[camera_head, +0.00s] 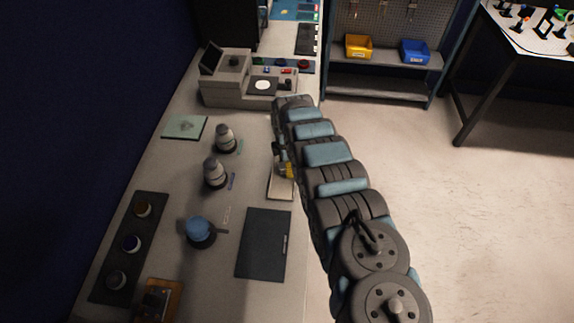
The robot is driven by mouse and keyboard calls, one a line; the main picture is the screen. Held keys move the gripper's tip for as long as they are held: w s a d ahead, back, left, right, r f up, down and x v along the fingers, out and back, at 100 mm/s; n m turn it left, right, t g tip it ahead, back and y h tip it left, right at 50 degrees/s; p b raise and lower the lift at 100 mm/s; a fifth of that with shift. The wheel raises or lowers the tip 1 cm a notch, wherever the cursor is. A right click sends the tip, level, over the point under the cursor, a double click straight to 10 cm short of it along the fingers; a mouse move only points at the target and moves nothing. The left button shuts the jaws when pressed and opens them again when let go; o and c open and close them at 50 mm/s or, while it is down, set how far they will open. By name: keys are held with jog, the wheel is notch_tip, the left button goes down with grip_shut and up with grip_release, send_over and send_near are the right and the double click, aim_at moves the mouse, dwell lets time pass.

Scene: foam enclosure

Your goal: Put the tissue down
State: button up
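My arm reaches from the lower right up along the right edge of the bench. Small dark parts with a yellow piece (286,170) show at its left side and seem to belong to my gripper (279,155). The arm covers most of them, so I cannot see the fingers or what they hold. A pale flat piece (281,187) lies just below these parts, partly hidden by the arm; I cannot tell whether it is the tissue or whether it is touched. No other tissue can be made out.
On the bench (215,265) are a dark mat (263,244), a blue round-topped item (200,231), two grey bottle-like items (214,172), a black strip with round jars (131,243), a pale green square (185,127) and a grey machine (240,80). Floor lies right of the bench.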

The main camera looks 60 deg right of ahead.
jog(key=shift+d+r, duration=0.1)
jog(key=shift+r, duration=2.05)
notch_tip(320, 180, up, 8)
jog(key=shift+w, duration=0.1)
